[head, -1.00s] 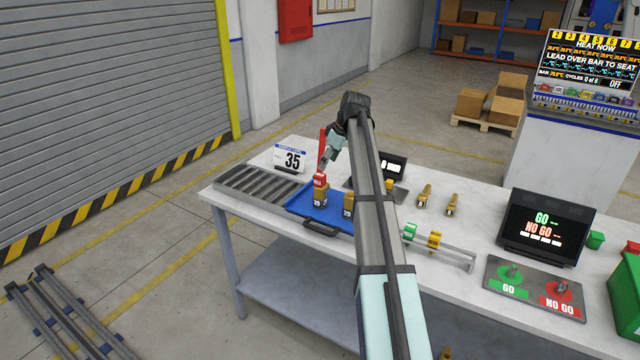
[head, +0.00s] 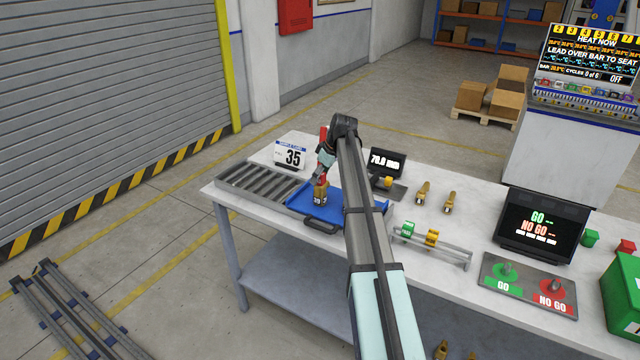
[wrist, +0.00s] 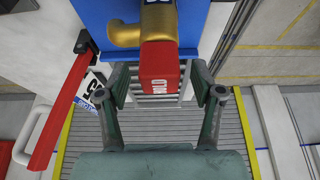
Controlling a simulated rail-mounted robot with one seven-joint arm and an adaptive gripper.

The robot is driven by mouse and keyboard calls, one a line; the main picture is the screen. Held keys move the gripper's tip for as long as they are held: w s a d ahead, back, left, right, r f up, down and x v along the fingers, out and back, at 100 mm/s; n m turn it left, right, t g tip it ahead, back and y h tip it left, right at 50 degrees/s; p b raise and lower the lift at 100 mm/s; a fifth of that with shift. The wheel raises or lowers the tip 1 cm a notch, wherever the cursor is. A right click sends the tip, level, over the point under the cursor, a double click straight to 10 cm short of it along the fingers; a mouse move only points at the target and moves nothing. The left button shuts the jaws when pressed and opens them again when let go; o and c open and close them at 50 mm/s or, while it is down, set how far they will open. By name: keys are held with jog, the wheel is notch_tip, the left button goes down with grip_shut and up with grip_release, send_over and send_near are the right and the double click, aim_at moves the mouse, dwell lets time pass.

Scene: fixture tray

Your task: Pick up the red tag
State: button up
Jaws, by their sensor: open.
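The red tag (wrist: 160,68) has white lettering and sits at the end of a brass fitting (wrist: 158,20) in the wrist view. In the head view the tag is largely hidden by my gripper, and the brass fitting (head: 320,196) stands on the blue tray (head: 295,206). My gripper (wrist: 160,82) is open, with one finger on each side of the tag. Gaps show between the fingers and the tag, so it is not clamped.
A red upright post (wrist: 62,115) stands close to the left of my gripper in the wrist view. A card reading 35 (head: 292,154) and a roller rack (head: 258,184) are beside the tray. A display (head: 386,162) and several brass fittings stand to the right.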

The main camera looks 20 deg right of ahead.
jog(key=c, duration=1.2)
jog(key=shift+c, duration=0.2)
